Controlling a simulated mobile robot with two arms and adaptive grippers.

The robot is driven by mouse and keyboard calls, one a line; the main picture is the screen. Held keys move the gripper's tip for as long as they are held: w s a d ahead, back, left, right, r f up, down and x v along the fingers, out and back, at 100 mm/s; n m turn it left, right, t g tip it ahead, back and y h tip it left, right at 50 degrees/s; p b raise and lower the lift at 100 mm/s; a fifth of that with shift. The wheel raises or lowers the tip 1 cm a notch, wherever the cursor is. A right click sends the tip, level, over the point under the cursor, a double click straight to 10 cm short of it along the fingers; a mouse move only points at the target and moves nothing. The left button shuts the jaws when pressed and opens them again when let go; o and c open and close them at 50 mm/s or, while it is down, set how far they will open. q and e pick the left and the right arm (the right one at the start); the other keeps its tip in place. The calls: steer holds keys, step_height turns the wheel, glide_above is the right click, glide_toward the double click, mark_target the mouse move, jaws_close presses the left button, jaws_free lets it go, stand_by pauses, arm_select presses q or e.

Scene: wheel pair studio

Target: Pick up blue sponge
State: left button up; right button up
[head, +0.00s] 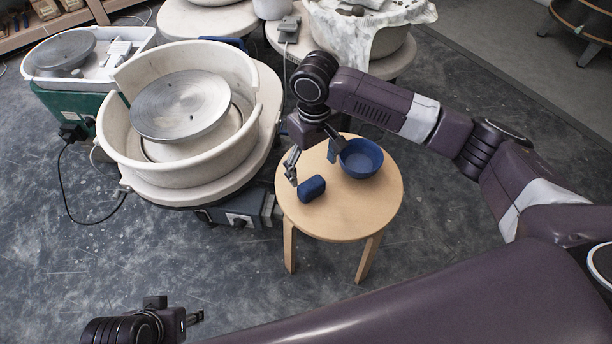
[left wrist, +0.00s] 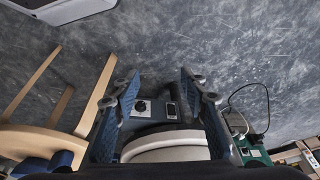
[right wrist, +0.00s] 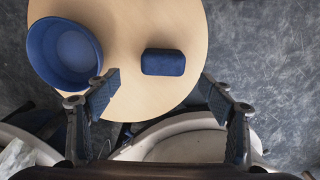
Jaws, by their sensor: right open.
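The blue sponge (head: 312,188) is a small dark blue block with rounded edges. It lies on the round wooden stool (head: 349,213), left of the blue bowl (head: 361,158). My right gripper (head: 312,167) is above the stool, behind the sponge in the head view. In the right wrist view the sponge (right wrist: 163,62) lies beyond the open, empty fingers (right wrist: 160,92), apart from them. My left gripper (head: 196,317) is low at the front left in the head view, far from the sponge. In the left wrist view its fingers (left wrist: 158,84) are spread with nothing between them.
The blue bowl stands close to the sponge and my right gripper. A pottery wheel (head: 262,119) with a pale splash pan (head: 120,158) stands left of the stool. A cloth-draped wheel (head: 378,45) stands behind. The grey floor (head: 440,260) right of the stool is clear.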

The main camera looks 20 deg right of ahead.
mark_target(312, 183)
steer(key=shift+s+a+f+b, duration=0.1)
steer(key=shift+f+b, duration=0.1)
steer(key=shift+f, duration=0.35)
steer(key=shift+s+f+b, duration=0.1)
steer(key=shift+f+b, duration=0.05)
steer(key=shift+f, duration=0.35)
step_height(312, 183, down, 4)
steer(key=shift+a+r+b, duration=0.1)
steer(key=shift+b, duration=0.75)
steer(key=shift+f, duration=0.75)
arm_select(q)
steer(key=w+t, duration=0.1)
steer(key=w+d, duration=0.1)
steer(key=w, duration=0.1)
steer(key=shift+t, duration=0.4)
steer(key=shift+a, duration=0.1)
arm_select(e)
steer(key=c, duration=1.2)
arm_select(q)
steer(key=shift+r, duration=0.1)
arm_select(e)
steer(key=shift+o, duration=0.2)
steer(key=shift+r, duration=0.15)
